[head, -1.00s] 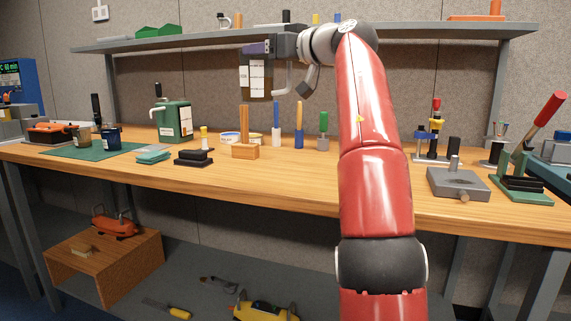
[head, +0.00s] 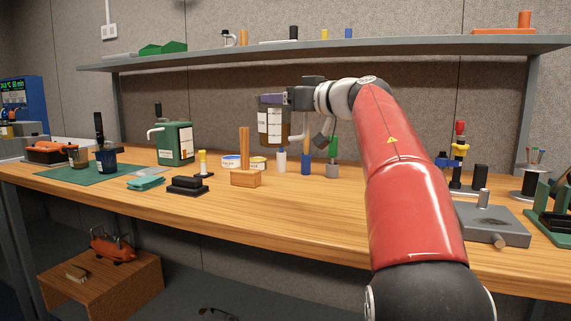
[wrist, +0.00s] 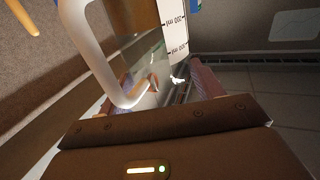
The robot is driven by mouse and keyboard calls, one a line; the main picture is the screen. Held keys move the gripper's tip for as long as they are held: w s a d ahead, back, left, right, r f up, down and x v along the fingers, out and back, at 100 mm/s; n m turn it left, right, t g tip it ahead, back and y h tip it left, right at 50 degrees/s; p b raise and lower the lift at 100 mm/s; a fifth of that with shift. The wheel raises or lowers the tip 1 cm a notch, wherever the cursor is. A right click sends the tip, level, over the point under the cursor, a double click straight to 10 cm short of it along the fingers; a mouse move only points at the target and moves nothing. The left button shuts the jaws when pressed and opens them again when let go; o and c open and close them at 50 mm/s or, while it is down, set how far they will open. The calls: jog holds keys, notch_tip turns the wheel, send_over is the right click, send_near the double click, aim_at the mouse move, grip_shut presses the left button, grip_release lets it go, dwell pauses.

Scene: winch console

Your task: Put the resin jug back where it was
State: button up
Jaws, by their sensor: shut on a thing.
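The resin jug (head: 272,126) is a brownish see-through vessel with white label panels and a pale handle. My gripper (head: 276,98) is shut on it near its top and holds it upright above the back of the bench, below the wall shelf. In the wrist view the jug's white scale strip (wrist: 173,25) and its pale handle (wrist: 75,30) show close up. My gripper's fingers (wrist: 165,85) are at the jug, though their contact is partly hidden there. No marked spot for the jug is clear in view.
Below the jug, the wooden bench (head: 310,205) holds a wooden block (head: 245,178), shallow tins (head: 231,161) and upright bottles (head: 306,163). A green canister (head: 175,143) stands left. The wall shelf (head: 200,59) runs above. The bench's front middle is clear.

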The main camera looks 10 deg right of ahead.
notch_tip(320, 180, down, 14)
jog(key=b, duration=0.5)
jog(key=shift+f, duration=0.15)
jog(key=shift+f, duration=0.15)
jog(key=o, duration=1.7)
jog(key=v, duration=1.2)
jog(key=shift+s, duration=0.1)
